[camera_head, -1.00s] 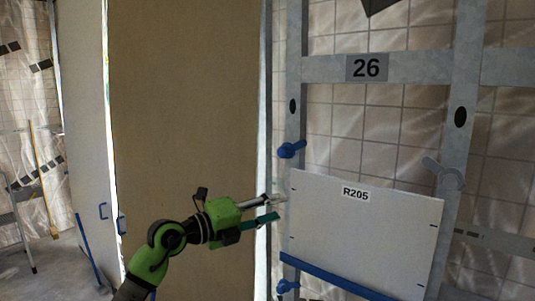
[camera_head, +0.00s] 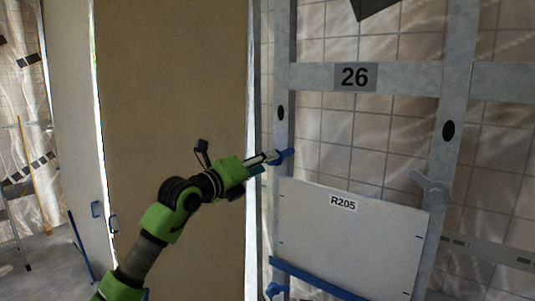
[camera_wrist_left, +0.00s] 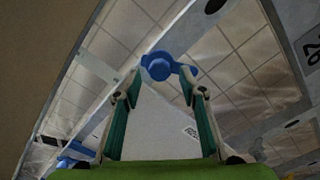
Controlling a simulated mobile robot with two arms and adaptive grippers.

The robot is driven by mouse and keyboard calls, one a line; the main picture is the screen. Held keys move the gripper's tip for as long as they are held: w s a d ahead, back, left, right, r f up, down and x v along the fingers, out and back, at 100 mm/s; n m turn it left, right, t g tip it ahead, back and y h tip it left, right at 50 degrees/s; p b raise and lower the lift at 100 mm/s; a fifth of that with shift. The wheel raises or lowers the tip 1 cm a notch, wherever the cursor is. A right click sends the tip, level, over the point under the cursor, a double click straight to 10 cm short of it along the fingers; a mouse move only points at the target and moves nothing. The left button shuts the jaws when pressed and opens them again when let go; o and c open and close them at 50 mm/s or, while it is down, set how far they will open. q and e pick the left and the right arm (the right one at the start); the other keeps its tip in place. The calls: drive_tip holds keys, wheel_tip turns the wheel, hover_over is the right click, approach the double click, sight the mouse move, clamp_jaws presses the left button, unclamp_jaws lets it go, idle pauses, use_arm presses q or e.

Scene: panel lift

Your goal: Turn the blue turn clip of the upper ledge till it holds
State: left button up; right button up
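The upper blue turn clip (camera_head: 285,156) sits on the left post of the grey frame, just above the top left corner of the white panel R205 (camera_head: 345,240). In the left wrist view the clip (camera_wrist_left: 160,66) shows a round hub with an arm pointing right. My left gripper (camera_head: 268,162) is right at the clip in the head view. In the left wrist view its green fingers (camera_wrist_left: 160,92) are apart and empty, with the hub just beyond and between the tips. I cannot tell whether they touch it. My right gripper is out of view.
A blue ledge (camera_head: 315,279) runs under the panel, with another blue clip (camera_head: 276,290) at its left. A grey clip (camera_head: 431,188) sits on the right post (camera_head: 452,110). A tall brown board (camera_head: 170,90) stands behind my left arm.

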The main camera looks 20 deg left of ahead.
use_arm(q)
drive_tip(key=shift+p+x, duration=0.3)
drive_tip(key=shift+x, duration=0.85)
clamp_jaws()
